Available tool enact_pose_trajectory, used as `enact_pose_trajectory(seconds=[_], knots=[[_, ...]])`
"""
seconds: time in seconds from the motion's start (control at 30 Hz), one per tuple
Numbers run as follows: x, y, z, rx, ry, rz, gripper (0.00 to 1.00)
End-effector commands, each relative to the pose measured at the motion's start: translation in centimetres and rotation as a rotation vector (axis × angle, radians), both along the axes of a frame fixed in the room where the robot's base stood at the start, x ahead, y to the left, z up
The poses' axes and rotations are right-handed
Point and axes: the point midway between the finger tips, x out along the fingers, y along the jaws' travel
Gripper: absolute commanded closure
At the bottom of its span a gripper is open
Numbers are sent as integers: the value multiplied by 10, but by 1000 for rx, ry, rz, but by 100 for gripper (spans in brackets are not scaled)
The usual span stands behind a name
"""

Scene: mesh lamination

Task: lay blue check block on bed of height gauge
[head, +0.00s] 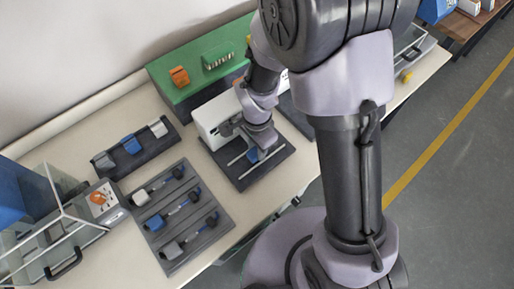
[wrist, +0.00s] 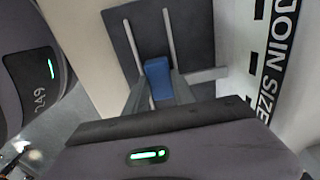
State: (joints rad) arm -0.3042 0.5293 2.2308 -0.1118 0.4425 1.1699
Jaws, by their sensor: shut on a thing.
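My gripper (head: 256,153) is shut on a blue check block (wrist: 157,72), which sits between the two fingers in the wrist view. In the head view only a small part of the blue block shows under the gripper. The bed (head: 242,178) of the height gauge is a dark plate with pale rails, directly below the gripper. The bed (wrist: 195,45) also shows beyond the block in the wrist view. I cannot tell whether the block touches it. The white height gauge body (head: 210,117) stands behind the bed, partly hidden by my arm.
A dark rack (head: 147,155) with several blocks, one of them blue, lies to the left. A grey tray (head: 207,238) with handled tools lies in front of it. A green stand (head: 195,62) is at the back. A clear-walled box (head: 50,225) is at the far left.

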Motion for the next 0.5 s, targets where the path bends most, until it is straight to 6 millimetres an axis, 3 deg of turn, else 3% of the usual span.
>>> enact_pose_trajectory(seconds=[0.17, 0.2, 0.27, 0.5], knots=[[0, 0, -4, 0, 0, 0, 100], [0, 0, -3, 0, 0, 0, 62], [0, 0, -3, 0, 0, 1, 50], [0, 0, -2, 0, 0, 1, 48]])
